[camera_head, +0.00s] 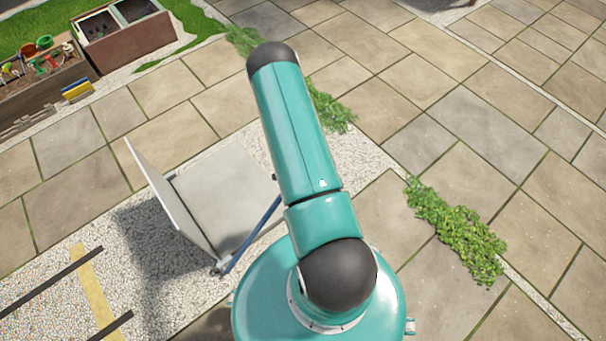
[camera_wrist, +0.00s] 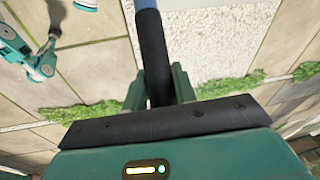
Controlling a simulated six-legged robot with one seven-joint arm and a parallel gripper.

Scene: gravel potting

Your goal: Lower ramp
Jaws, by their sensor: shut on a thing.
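A pale grey panel structure, which looks like the ramp (camera_head: 222,190), shows left of my arm in the head view. It has one broad panel and a thin side panel (camera_head: 165,203) standing tilted at its left. A blue bar (camera_head: 252,232) runs along its near right edge. In the wrist view my gripper (camera_wrist: 159,88) is shut on the dark grip (camera_wrist: 152,50) of a bar whose far part is blue (camera_wrist: 147,4). I cannot tell for sure that it is the same bar. My gripper is hidden behind my arm in the head view.
White gravel (camera_head: 150,265) lies under and around the panels. Stone paving (camera_head: 480,115) spreads to the right, with a low green plant strip (camera_head: 455,228). A brown planter box (camera_head: 125,40) and a bed with colourful tools (camera_head: 40,65) stand at the far left.

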